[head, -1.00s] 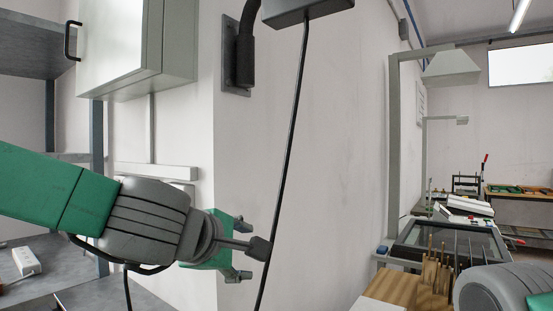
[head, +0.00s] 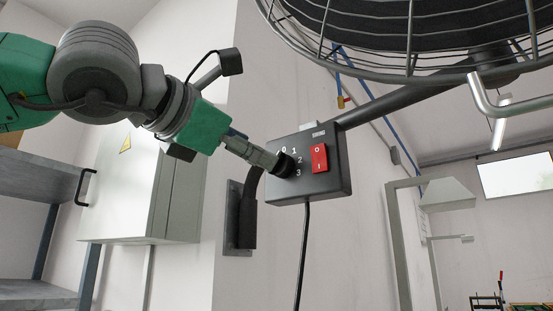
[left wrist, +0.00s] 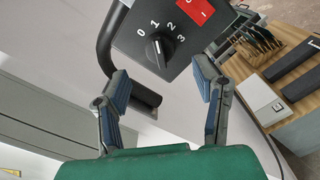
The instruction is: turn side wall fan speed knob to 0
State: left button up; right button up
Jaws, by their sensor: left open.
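The side wall fan speed knob (head: 285,166) is a dark round knob on a black control box (head: 335,180). In the left wrist view the knob (left wrist: 158,50) has a white line, with the numbers 0, 1, 2, 3 printed around its upper side. I cannot tell surely which number the line marks. My left gripper (head: 262,155) comes in from the left in the head view, its fingertips close to the knob and partly covering it. In the left wrist view the left gripper (left wrist: 160,84) is open and empty, with the knob lying ahead between its fingertips.
A red rocker switch (head: 319,158) is beside the knob on the same box. The fan's wire cage (head: 410,65) hangs above. A black wall bracket (head: 240,215) and a hanging cable (head: 303,255) are below. A grey cabinet (head: 150,190) is on the left.

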aim_at(277, 166)
pick_arm(q)
jog(key=p+x, duration=0.1)
jog(key=x, duration=0.5)
jog(key=shift+w+d, duration=0.25)
jog(key=c, duration=1.1)
